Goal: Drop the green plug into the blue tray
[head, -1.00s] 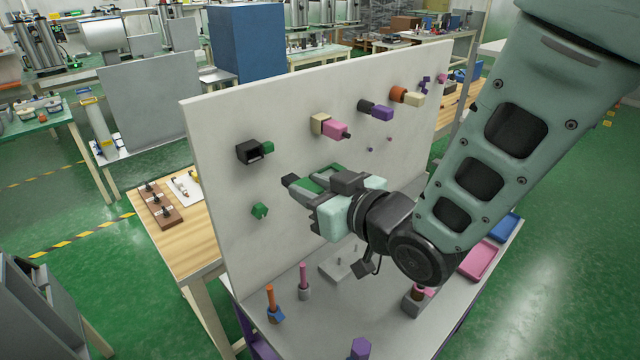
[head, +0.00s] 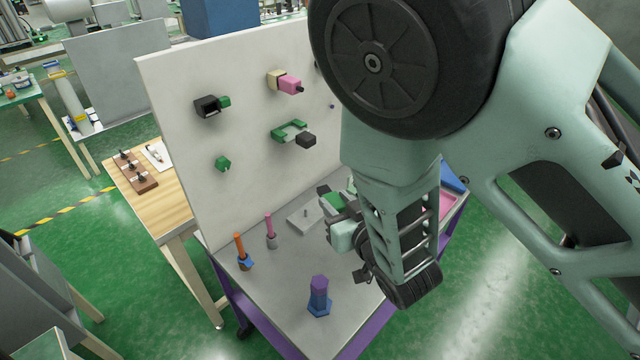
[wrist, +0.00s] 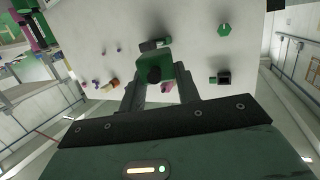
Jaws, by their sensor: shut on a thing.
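My gripper (head: 338,210) is shut on the green plug (wrist: 184,84), which shows between the fingers in the wrist view with a dark round part beside it. In the head view a bit of the green plug (head: 333,200) shows at the fingertips, above the table and in front of the upright board; the rest is hidden. The blue tray (head: 455,178) is at the table's right end, right of my gripper, partly hidden behind my arm.
A pink tray (head: 442,203) is beside the blue tray, mostly hidden by my arm. The upright board (head: 220,190) bears a green bracket with a black block (head: 305,140) and several other fittings. A purple-and-blue post (head: 319,295) and two thin pegs stand on the table.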

